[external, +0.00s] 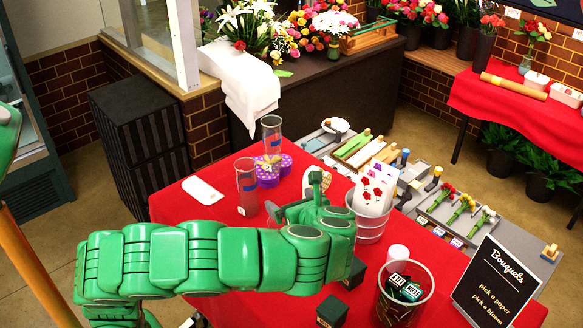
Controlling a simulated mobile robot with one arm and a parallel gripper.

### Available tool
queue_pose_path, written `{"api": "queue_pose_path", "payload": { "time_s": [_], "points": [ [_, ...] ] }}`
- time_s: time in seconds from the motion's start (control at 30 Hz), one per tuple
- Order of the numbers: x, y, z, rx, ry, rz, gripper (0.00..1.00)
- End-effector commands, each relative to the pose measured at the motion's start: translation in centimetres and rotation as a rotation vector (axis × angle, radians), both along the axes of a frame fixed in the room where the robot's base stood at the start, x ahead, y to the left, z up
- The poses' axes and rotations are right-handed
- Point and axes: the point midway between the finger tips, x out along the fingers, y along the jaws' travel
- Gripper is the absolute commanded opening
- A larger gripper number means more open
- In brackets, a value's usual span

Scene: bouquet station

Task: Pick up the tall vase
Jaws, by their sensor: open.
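Two clear, tall cylindrical vessels stand on the red-covered table. One vase (271,136) is farther back, with its lower part at a purple patterned holder or box (284,164); I cannot tell whether it stands in it or behind it. The other vase (246,190) is nearer, upright, with a small blue mark on its side. My gripper (291,198) is at the end of the green arm, just right of the nearer vase and in front of the purple thing. It is open, with no vase between its fingers. The hand partly hides its own fingers.
A clear bucket with floral papers (374,191) stands close right of my gripper. Dark small boxes (333,311), a clear bin (405,294) and a sign (496,284) are at the front right. A folded white cloth (202,191) lies left.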

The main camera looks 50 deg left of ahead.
Motion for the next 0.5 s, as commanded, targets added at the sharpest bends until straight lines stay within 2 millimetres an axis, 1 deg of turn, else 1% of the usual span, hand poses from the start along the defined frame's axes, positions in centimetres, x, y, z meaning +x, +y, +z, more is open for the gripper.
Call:
{"api": "queue_pose_path", "payload": {
  "time_s": [0.17,0.27,0.4,0.5],
  "points": [
    [-0.1,0.1,-3.2,0.001,0.002,0.003,0.97],
    [0.0,0.1,-5.6,0.003,0.002,0.002,0.97],
    [-0.1,0.1,-9.5,0.004,0.003,0.004,0.97],
    [-0.1,0.1,-11.9,0.003,0.003,0.003,0.97]
  ]
}}
